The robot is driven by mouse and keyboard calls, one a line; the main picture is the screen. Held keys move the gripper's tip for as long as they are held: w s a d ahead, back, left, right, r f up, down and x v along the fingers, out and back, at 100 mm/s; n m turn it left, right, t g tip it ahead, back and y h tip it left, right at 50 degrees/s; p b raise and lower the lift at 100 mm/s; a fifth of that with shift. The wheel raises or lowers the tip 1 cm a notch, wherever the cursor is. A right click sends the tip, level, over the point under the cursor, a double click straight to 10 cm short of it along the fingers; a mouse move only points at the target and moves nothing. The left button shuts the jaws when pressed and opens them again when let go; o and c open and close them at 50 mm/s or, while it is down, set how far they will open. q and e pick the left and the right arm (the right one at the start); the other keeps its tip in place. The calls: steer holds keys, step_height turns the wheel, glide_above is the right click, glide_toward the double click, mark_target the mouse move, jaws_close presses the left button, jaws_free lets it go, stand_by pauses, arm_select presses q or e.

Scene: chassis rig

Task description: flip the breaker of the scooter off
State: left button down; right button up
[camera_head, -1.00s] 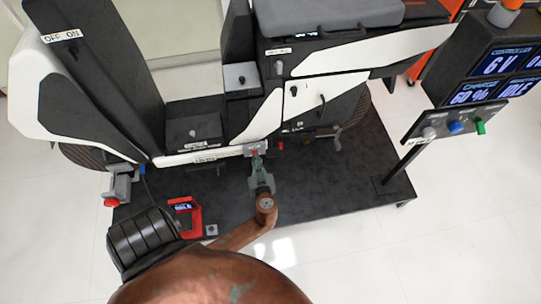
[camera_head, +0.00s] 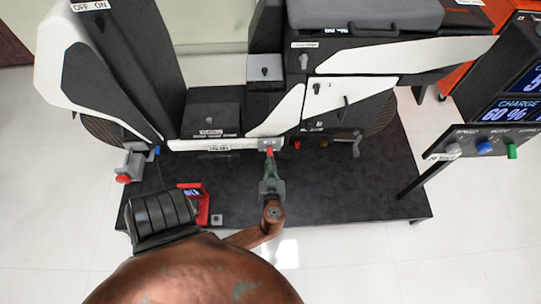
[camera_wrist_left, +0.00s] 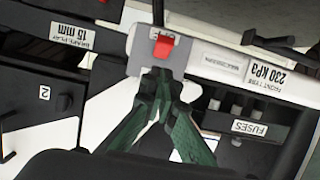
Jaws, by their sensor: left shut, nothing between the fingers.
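The scooter (camera_head: 345,62), white and black, stands on a dark platform. The breaker (camera_head: 269,142) is a small grey box with a red lever on the scooter's lower white edge. In the left wrist view the red lever (camera_wrist_left: 163,46) sticks out of the grey housing. My left gripper (camera_head: 269,160) is shut and empty, with its green fingertips just in front of the lever. In the left wrist view the fingertips (camera_wrist_left: 159,73) lie just below the lever in the picture; I cannot tell whether they touch it. My right gripper is out of view.
A fuse block (camera_wrist_left: 240,118) sits near the breaker. A red meter (camera_head: 203,207) lies on the platform (camera_head: 330,195) left of my forearm. A grey box with a red button (camera_head: 122,179) stands at the left. A control panel (camera_head: 484,146) with coloured knobs stands at the right.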

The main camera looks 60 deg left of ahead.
arm_select(q)
steer(key=shift+v, duration=2.25)
steer(key=shift+s+a, duration=0.1)
